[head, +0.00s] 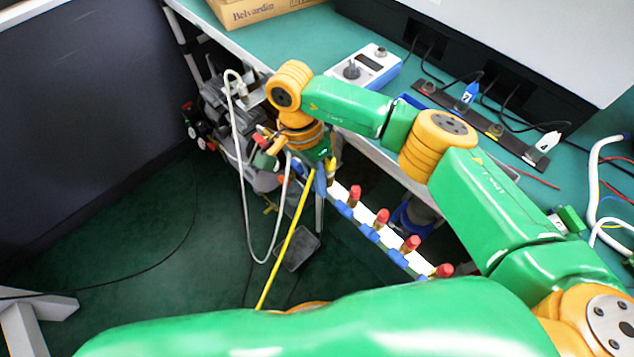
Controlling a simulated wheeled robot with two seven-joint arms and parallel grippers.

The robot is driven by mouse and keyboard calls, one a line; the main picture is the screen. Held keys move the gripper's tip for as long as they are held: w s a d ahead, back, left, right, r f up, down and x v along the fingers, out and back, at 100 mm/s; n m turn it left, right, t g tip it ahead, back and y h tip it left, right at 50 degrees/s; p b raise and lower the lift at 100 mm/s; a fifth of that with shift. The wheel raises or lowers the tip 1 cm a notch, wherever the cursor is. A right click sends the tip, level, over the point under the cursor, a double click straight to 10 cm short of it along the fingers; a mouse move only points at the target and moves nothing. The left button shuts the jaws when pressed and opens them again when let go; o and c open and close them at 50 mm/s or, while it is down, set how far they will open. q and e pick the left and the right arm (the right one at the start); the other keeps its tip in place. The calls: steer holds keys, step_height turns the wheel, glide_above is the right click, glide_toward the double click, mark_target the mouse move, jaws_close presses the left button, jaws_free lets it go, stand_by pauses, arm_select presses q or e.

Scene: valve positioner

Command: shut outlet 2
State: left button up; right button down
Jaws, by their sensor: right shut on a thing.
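A manifold (362,221) with white faces and blue fittings runs diagonally below the bench edge. Several red-topped valves (381,216) stand along it. Which one is outlet 2 cannot be read from here. My right arm reaches from the lower right across the bench, and its wrist hangs over the manifold's upper left end. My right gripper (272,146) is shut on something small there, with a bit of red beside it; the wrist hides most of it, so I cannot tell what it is. My left gripper is not in view.
A blue-and-white instrument box (352,72) and a strip with tags 2 and 4 (490,128) lie on the green bench (290,35). A yellow tube (287,250) and a pale looped hose (243,190) hang near the gripper. Dark floor is open at left.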

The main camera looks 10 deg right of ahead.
steer(key=c, duration=0.9)
jaws_free()
steer(key=v, duration=0.7)
steer(key=shift+w, duration=0.1)
